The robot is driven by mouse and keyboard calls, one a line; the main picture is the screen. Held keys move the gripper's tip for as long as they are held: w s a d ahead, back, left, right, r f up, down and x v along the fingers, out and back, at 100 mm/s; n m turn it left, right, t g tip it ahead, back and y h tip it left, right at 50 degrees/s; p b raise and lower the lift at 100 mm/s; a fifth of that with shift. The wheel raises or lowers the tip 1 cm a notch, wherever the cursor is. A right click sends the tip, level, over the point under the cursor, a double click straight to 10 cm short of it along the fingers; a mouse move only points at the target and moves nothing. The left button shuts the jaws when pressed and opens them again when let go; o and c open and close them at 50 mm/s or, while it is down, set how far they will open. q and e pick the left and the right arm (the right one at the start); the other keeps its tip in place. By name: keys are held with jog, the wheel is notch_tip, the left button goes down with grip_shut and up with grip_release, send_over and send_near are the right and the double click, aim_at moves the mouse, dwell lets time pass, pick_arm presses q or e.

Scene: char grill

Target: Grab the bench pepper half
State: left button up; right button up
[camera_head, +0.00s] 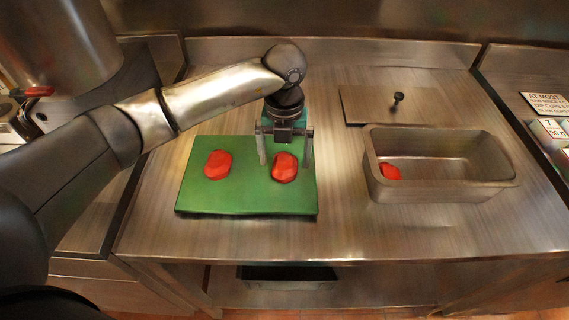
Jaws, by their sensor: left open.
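Two red pepper halves lie on a green cutting board (245,208) on the steel bench. One pepper half (217,165) is at the board's left. The other pepper half (285,168) is at the right, between the fingers of my left gripper (286,160). The gripper is open and points down, with one finger on each side of this pepper half. I cannot tell whether the fingers touch it. A third red piece (389,172) lies inside the steel pan at the right. My right gripper is not in view.
The deep steel pan (445,198) stands right of the board, with bare bench between them. A flat steel lid (375,112) with a black knob lies behind it. Signs and packages (548,106) are at the far right. A raised edge runs along the back.

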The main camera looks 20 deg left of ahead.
pick_arm(q)
notch_tip(320, 180, down, 2)
jog(key=c, duration=1.4)
